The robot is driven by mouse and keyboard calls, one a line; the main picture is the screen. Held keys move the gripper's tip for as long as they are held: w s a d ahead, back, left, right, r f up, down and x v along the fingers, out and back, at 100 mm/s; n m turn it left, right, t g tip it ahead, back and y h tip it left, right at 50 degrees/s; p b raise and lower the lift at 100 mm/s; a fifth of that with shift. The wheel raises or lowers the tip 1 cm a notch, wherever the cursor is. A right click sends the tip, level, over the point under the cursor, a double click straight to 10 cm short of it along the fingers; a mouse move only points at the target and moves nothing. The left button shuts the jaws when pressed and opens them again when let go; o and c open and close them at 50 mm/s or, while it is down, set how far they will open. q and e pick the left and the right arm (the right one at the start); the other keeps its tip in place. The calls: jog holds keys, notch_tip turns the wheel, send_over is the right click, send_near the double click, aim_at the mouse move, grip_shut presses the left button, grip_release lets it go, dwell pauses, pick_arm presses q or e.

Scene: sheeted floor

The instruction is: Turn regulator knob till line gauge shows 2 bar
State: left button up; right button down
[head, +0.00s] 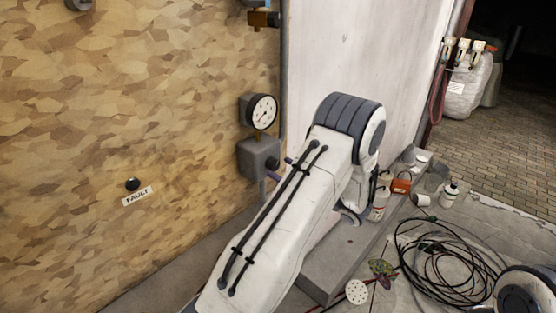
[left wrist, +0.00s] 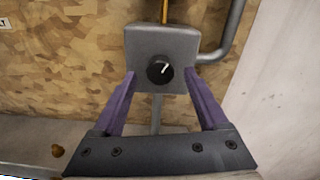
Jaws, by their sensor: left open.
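The round white line gauge (head: 262,112) is mounted on the wall in the head view. Its needle is too small to read. Below it is the grey regulator box (head: 258,157). In the left wrist view the same regulator box (left wrist: 160,38) carries a round black knob (left wrist: 160,70) with a white mark pointing up and right. My left gripper (left wrist: 161,75) is open, with its purple fingers on either side of the knob and apart from it. In the head view my arm hides the knob and most of this gripper. My right gripper is not in view.
A black button (head: 132,184) with a FAULT label (head: 137,197) is on the wall at left. Coiled black cable (head: 440,262) lies on the floor. A grey pipe (left wrist: 238,30) runs beside the regulator.

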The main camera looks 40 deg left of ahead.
pick_arm(q)
jog(key=shift+w+a+p, duration=0.1)
jog(key=shift+a+p, duration=0.25)
jog(key=shift+a, duration=0.9)
grip_shut()
jog(key=shift+m, duration=0.3)
jog(key=m+p, duration=0.1)
jog(key=m, duration=0.3)
jog(key=shift+w, duration=0.1)
jog(key=shift+m+p, duration=0.55)
jog(key=shift+m, duration=1.55)
